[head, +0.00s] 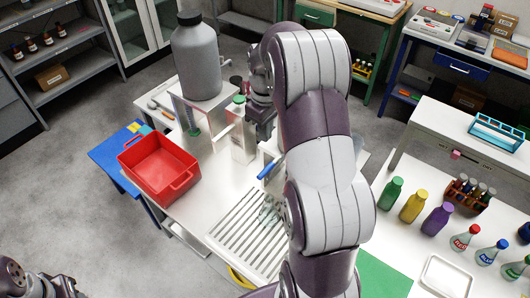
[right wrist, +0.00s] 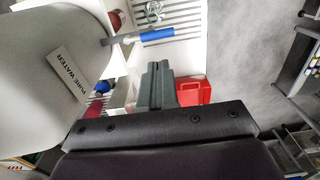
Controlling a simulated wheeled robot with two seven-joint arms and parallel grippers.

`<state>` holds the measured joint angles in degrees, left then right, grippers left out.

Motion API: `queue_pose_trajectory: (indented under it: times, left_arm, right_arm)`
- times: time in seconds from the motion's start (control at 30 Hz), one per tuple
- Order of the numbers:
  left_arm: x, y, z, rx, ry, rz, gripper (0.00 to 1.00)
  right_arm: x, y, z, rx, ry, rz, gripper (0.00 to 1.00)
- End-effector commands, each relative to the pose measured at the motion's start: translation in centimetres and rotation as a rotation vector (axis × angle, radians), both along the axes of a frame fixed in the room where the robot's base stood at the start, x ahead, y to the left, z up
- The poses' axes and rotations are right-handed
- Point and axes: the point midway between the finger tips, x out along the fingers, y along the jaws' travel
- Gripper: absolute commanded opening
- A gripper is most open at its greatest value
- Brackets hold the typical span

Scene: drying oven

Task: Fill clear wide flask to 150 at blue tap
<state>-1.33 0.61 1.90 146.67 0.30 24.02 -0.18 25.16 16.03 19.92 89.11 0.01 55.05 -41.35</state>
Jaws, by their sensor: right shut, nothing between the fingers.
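A clear wide flask (head: 268,213) stands on the slatted drain rack, partly hidden by my right arm in the head view. It also shows at the top of the right wrist view (right wrist: 153,11). The blue tap handle (head: 268,169) sticks out left of my arm, behind the flask; the right wrist view shows it too (right wrist: 155,33), beside a white container labelled PURE WATER (right wrist: 55,50). My right gripper (right wrist: 160,70) is shut and empty, beside that container and apart from the tap and flask. Only part of my left arm shows at the lower left; its gripper does not.
A red bin (head: 147,180) stands left of the drain rack (head: 228,225). A grey bottle (head: 196,60) on a stand and a white bottle (head: 241,140) are behind. Colored bottles (head: 413,206) stand on the right bench. The rack's left part is clear.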

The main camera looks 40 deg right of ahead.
Motion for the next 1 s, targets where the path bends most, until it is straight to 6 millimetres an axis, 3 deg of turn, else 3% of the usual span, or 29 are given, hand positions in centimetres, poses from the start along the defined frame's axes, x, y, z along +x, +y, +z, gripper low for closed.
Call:
queue_pose_trajectory:
  times: [0.1, 0.2, 0.27, 0.6, 0.8, 1.0]
  left_arm:
    - [0.0, 0.0, -2.6, 0.0, 0.001, 0.0, 0.43]
    - [0.0, 0.0, -3.0, 0.0, 0.001, 0.0, 0.43]
    - [0.0, 0.0, -1.9, 0.0, 0.001, 0.0, 0.43]
    - [0.0, 0.0, 0.5, 0.0, 0.0, 0.0, 0.43]
    - [0.0, 0.0, 0.9, 0.0, 0.001, 0.0, 0.43]
    - [0.0, 0.0, 0.8, 0.0, 0.001, 0.0, 0.43]
  right_arm:
    - [0.0, 0.0, -2.9, 0.0, 0.0, 0.0, 0.0]
    - [0.0, 0.1, -4.7, 0.001, 0.001, 0.0, 0.0]
    - [0.0, 0.1, -5.2, 0.002, 0.004, 0.0, 0.0]
    - [0.0, 0.1, -11.5, 0.001, 0.001, -0.001, 0.0]
    - [0.1, 0.1, -13.1, -0.001, -0.001, -0.001, 0.0]
    - [0.1, 0.1, -13.4, 0.0, -0.002, -0.001, 0.0]
